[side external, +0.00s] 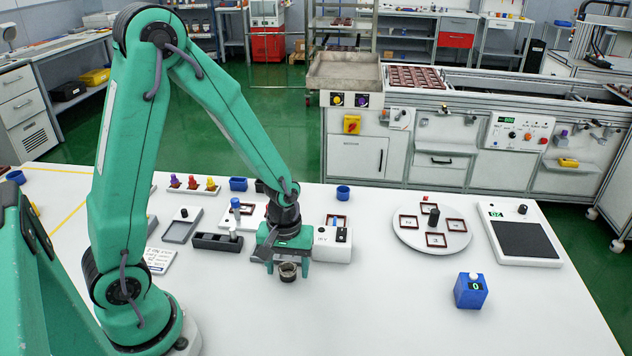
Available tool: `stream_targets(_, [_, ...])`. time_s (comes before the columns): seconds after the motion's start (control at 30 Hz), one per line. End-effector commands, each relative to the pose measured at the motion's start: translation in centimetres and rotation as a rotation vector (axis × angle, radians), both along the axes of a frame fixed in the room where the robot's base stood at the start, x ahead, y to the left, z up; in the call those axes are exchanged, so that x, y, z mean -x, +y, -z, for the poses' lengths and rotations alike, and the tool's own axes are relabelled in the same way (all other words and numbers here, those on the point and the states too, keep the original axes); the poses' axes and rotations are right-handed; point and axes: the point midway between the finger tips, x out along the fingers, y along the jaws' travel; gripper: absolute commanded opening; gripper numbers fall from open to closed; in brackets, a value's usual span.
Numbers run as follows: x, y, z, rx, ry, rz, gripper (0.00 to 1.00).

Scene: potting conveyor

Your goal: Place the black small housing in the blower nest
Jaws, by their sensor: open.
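My gripper (287,268) points down over the white table, left of the picture's middle. Its jaws are open, one on each side of a small round dark cup-like piece (288,272). I cannot tell whether the jaws touch this piece or whether it stands on the table. I cannot pick out the black small housing with certainty. The blower nest is not clearly marked either. A white box with black parts on top (333,244) stands just right of my gripper, and a long black fixture (217,242) lies to its left.
A round white plate (408,238) with dark red square frames stands at right, with a scale (524,235) beyond it. The front middle is clear.

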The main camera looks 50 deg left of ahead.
Motion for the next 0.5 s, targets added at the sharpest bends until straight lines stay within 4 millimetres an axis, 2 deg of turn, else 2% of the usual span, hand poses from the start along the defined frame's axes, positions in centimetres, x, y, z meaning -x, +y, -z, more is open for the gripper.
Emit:
stream_targets(0.17, [0.0,0.0,-0.02,0.0,0.0,0.0,0.6])
stream_targets(0.27, [-0.01,0.0,-0.03,0.0,0.0,0.0,0.44])
stream_targets(0.4, [-0.01,0.0,-0.03,0.0,0.0,0.0,0.17])
stream_targets(0.43, [-0.01,0.0,-0.03,0.0,0.0,0.0,0.13])
stream_targets(0.5, [-0.01,0.0,-0.03,0.0,0.0,0.0,0.13])
